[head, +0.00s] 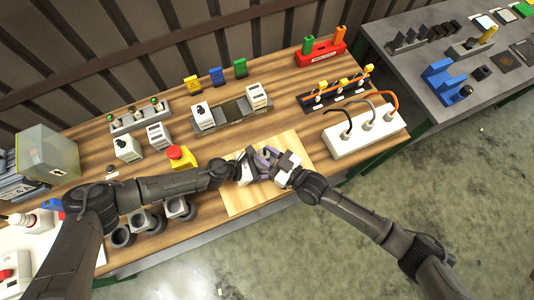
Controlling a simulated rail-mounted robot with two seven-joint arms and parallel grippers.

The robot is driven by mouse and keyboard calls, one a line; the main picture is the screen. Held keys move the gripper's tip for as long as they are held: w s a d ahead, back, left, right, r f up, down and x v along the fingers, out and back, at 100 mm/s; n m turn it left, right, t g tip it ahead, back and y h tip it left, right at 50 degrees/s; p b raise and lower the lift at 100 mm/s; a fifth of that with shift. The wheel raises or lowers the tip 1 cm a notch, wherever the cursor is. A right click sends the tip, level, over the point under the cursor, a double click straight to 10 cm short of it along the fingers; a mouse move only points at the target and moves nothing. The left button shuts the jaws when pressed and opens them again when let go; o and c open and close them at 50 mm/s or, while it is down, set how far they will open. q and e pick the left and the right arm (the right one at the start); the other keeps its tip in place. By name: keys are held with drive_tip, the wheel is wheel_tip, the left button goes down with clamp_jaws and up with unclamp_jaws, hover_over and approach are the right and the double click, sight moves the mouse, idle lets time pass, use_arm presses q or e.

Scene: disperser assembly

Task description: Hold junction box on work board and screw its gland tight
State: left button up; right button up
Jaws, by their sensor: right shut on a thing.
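The pale work board (243,202) lies on the wooden bench near its front edge. The small grey junction box (265,158) is on the board, mostly hidden between my two grippers. My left gripper (250,167) reaches in from the left and is at the box's left side; its fingers are too small to tell open from shut. My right gripper (277,167) comes in from the right and is shut on what looks to be the gland, at the box's right side. The gland itself is hidden by the fingers.
A white block with cables (365,132) stands right of the board. A yellow-and-red emergency button (181,157) and grey cup-like holders (148,220) are to the left. A rail with modules (232,112) lies behind. The board's front part is bare.

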drive_tip(key=shift+a+r, duration=0.1)
drive_tip(key=o, duration=0.9)
drive_tip(key=shift+o, duration=0.2)
drive_tip(key=v, duration=1.2)
drive_tip(key=shift+s, duration=0.15)
